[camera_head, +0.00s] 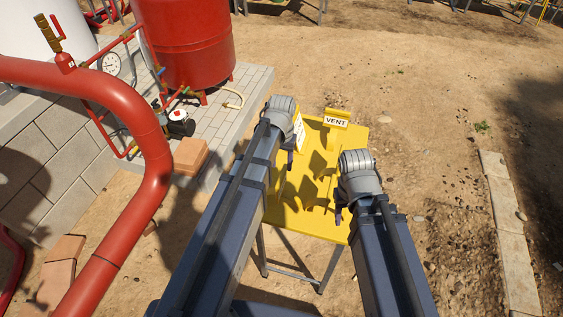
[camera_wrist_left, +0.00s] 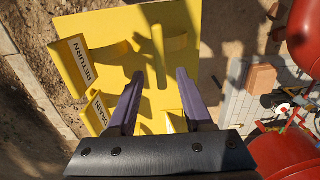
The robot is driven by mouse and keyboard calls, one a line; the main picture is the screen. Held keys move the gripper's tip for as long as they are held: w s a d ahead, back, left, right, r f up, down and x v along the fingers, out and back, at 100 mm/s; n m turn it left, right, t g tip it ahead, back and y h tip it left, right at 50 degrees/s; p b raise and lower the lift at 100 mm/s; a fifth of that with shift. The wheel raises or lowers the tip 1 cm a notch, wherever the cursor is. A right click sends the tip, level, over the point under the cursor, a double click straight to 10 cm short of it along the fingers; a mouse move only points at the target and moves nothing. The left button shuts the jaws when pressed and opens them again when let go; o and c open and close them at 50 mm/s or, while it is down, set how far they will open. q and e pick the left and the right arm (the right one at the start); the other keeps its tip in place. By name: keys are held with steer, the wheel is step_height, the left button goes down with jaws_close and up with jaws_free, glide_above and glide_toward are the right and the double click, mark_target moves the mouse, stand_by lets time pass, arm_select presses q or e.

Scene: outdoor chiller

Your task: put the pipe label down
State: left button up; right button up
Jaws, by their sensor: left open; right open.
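The yellow table (camera_head: 318,222) carries several yellow label pieces. The label VENT (camera_head: 336,122) stands at its back edge in the head view. A second label (camera_head: 299,128), partly hidden by my left gripper (camera_head: 288,150), stands to its left.
A red pipe (camera_head: 140,130) curves along the left. A red tank (camera_head: 187,40) and a gauge (camera_head: 110,64) stand on the paved plinth behind. Bricks (camera_head: 190,155) lie at its edge. Bare ground is open to the right, up to a stone kerb (camera_head: 508,230).

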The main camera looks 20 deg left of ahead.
arm_select(q)
step_height(320, 180, up, 6)
steer(key=p, duration=0.5)
steer(key=s+d+m+y, duration=0.1)
steer(key=s+d+m, duration=0.2)
steer(key=s+d, duration=0.7)
steer(key=s, duration=0.4)
steer(key=shift+s+d, duration=0.15)
steer(key=shift+d, duration=0.1)
steer(key=shift+r, duration=0.1)
step_height(320, 180, down, 11)
steer(key=b, duration=1)
steer(key=shift+r+b, duration=0.15)
steer(key=shift+b, duration=0.25)
steer(key=shift+o, duration=0.2)
